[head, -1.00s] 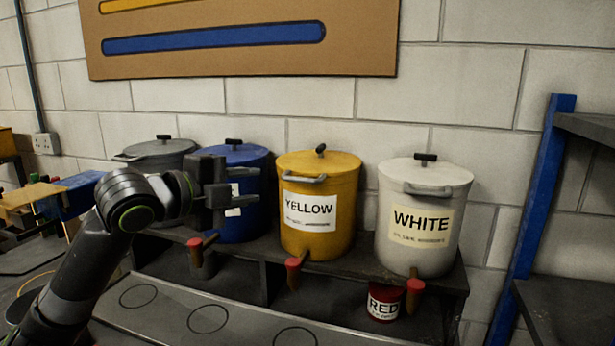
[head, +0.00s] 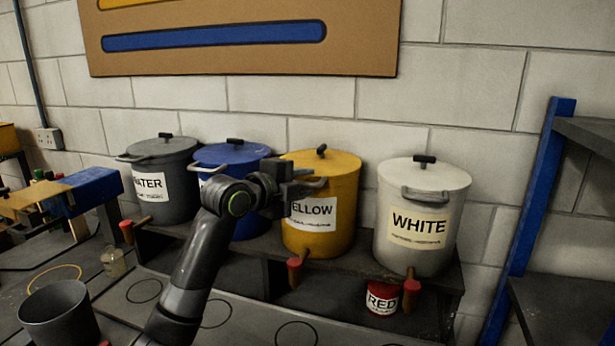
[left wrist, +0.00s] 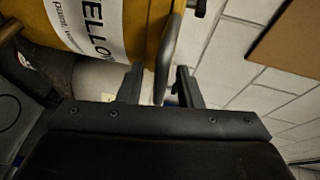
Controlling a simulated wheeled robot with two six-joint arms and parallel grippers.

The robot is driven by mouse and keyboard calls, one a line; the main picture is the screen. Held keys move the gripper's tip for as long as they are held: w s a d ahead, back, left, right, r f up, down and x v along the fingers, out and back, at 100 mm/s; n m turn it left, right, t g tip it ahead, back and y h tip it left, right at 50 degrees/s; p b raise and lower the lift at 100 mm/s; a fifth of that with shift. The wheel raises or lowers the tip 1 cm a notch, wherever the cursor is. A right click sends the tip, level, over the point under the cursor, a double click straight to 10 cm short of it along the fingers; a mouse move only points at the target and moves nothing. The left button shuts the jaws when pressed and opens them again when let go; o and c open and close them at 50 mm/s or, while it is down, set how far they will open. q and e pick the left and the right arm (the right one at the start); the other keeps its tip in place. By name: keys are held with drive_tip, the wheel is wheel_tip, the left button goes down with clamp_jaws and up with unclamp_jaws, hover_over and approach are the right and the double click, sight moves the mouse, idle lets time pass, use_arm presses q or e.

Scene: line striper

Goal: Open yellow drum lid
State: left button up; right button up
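The yellow drum (head: 342,205) stands on the shelf between the blue and white drums. Its yellow lid (head: 335,160) is on, with a black knob (head: 321,150) on top. My left gripper (head: 318,184) is at the drum's upper front, covering part of the label and the front handle. In the left wrist view, my left gripper (left wrist: 158,86) is open, with the grey handle (left wrist: 166,60) between its two fingers and gaps visible on both sides. The yellow drum (left wrist: 143,25) is close behind the fingers. My right gripper is not in view.
The white drum (head: 445,190) stands to the right, the blue drum (head: 229,157) and grey water drum (head: 170,152) to the left. Red-ended taps (head: 294,265) stick out in front. A red can (head: 382,298) sits below. A dark bucket (head: 60,315) stands at lower left.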

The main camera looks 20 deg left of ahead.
use_arm(q)
drive_tip(key=shift+w+d+f, duration=0.15)
drive_tip(key=shift+w+d, duration=0.15)
drive_tip(key=shift+w, duration=0.35)
clamp_jaws()
drive_tip(key=shift+f, duration=0.15)
